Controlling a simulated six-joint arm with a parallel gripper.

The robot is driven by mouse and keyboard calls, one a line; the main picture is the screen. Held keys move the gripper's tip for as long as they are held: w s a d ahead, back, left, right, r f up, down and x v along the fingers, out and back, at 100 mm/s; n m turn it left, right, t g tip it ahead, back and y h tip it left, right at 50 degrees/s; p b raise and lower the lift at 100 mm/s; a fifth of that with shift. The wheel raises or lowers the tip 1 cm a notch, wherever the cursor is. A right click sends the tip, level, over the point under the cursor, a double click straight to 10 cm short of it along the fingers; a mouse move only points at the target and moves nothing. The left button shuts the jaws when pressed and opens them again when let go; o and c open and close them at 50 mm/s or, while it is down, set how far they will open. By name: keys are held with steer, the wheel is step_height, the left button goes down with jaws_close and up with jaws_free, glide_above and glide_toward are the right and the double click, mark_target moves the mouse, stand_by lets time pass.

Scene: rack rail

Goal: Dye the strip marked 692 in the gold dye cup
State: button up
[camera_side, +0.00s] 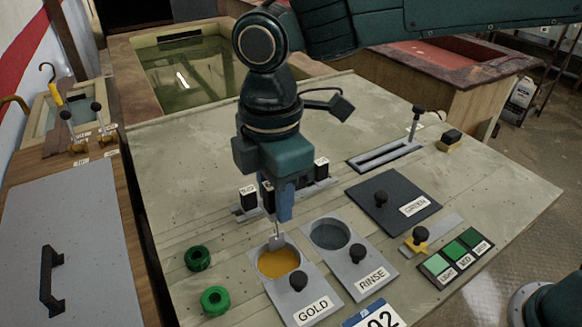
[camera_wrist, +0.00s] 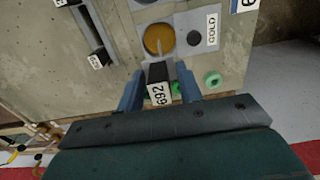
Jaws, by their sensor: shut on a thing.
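My gripper (camera_side: 277,203) is above the gold dye cup in the side view. In the wrist view its two blue fingers (camera_wrist: 160,75) are shut on the black holder of the strip, which has a white 692 label (camera_wrist: 157,94). The thin grey strip (camera_side: 277,241) hangs down from it at the far edge of the gold cup's opening. The gold dye (camera_side: 278,262) shows orange-yellow, also in the wrist view (camera_wrist: 159,36). I cannot tell whether the strip's lower end is in the dye.
The rinse cup (camera_side: 330,235) is open, right of the gold one. A dark square lid (camera_side: 385,203) lies behind it. Two other black holders (camera_side: 249,197) (camera_side: 321,171) stand on the rail. Green rings (camera_side: 215,299) lie at left. Knobs (camera_side: 298,281) stick up near the cups.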

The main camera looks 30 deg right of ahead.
mark_target(277, 234)
steer(key=shift+f, duration=4.95)
stand_by(3.0)
